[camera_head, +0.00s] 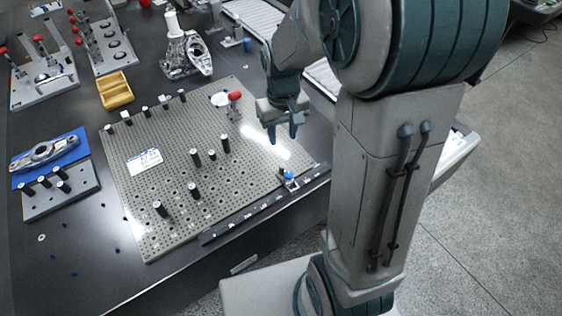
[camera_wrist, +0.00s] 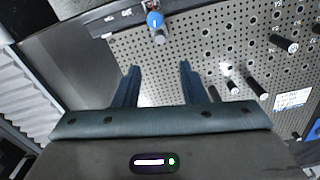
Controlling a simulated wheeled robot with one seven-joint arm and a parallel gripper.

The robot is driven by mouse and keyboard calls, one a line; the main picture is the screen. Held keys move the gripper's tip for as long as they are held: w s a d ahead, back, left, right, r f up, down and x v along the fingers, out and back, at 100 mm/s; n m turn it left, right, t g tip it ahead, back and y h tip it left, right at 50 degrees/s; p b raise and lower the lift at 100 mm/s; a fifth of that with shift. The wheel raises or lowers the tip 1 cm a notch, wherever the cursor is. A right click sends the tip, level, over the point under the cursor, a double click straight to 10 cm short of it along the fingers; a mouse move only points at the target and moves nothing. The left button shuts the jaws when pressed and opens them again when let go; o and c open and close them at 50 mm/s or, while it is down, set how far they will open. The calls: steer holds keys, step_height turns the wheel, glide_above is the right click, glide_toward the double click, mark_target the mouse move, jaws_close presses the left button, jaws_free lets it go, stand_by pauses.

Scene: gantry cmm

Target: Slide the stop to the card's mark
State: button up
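The stop (camera_head: 289,175) is a small slider with a blue knob, near the right end of a dark rail (camera_head: 250,210) along the front edge of the perforated plate. In the wrist view the blue-knobbed stop (camera_wrist: 155,22) is at the top, beyond my fingers. A white card (camera_head: 144,162) with print too small to read lies on the plate's left part. It also shows in the wrist view (camera_wrist: 291,100). My gripper (camera_head: 282,136) is open and empty, above the plate's right side and apart from the stop. Its two fingers (camera_wrist: 159,69) are spread.
The perforated plate (camera_head: 130,200) carries several black posts (camera_head: 195,158) and a red-knobbed clamp (camera_head: 234,104). The rail's visible length left of the stop looks clear.

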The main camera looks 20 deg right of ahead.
mark_target(283, 166)
step_height(283, 166, down, 13)
steer(key=shift+b, duration=0.4)
jaws_close()
